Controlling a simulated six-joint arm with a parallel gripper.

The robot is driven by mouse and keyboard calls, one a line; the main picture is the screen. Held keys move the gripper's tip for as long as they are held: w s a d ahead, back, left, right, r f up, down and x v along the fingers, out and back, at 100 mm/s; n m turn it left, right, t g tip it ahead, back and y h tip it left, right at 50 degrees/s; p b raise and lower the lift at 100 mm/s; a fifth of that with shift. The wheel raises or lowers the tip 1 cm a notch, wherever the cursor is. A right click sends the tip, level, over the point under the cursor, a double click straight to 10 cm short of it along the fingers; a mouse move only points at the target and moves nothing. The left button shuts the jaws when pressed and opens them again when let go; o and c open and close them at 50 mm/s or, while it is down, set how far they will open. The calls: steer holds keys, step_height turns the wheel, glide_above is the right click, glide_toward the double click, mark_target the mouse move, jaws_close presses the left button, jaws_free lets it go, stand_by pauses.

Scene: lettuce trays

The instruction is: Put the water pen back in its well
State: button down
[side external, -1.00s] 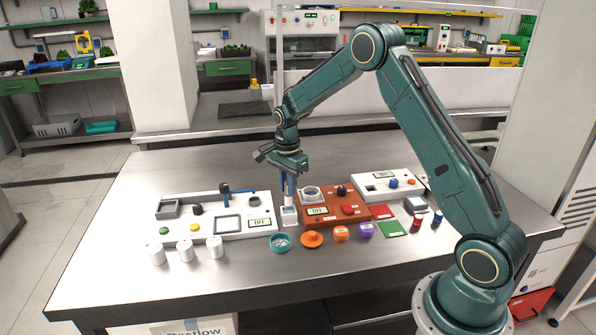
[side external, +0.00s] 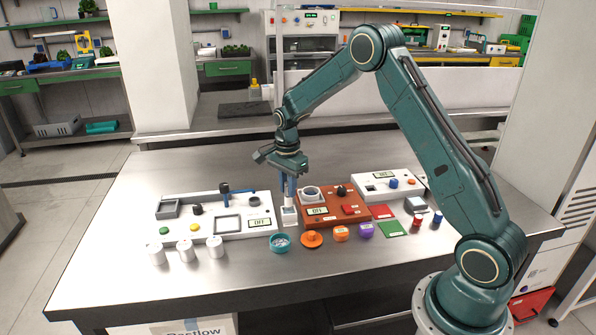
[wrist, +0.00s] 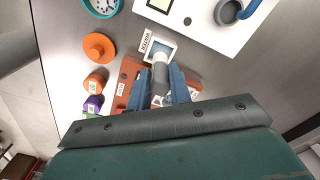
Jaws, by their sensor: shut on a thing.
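The water pen (wrist: 160,72) is a pale, slim cylinder with a grey upper part, held between the blue fingers of my gripper (wrist: 161,88). In the side view my gripper (side external: 288,192) points down and hides most of the pen. Its well is a small white square holder (side external: 289,221), directly below the fingers. In the wrist view the well (wrist: 172,44) has a label reading WATER beside it. The pen's lower end overlaps the well's opening there; I cannot tell how deep it sits.
An orange-red device (side external: 330,214) stands close to the right of the well, and a white panel with buttons (side external: 190,232) to the left. A teal round dish (side external: 280,243) and an orange lid (side external: 311,239) lie in front.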

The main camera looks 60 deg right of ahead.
steer(key=shift+f, duration=1.7)
stand_by(0.4)
steer(key=c, duration=1.2)
jaws_free()
steer(key=shift+r, duration=0.15)
steer(key=shift+r, duration=3.65)
steer(key=shift+r, duration=0.1)
step_height(320, 180, up, 8)
steer(key=shift+f, duration=0.2)
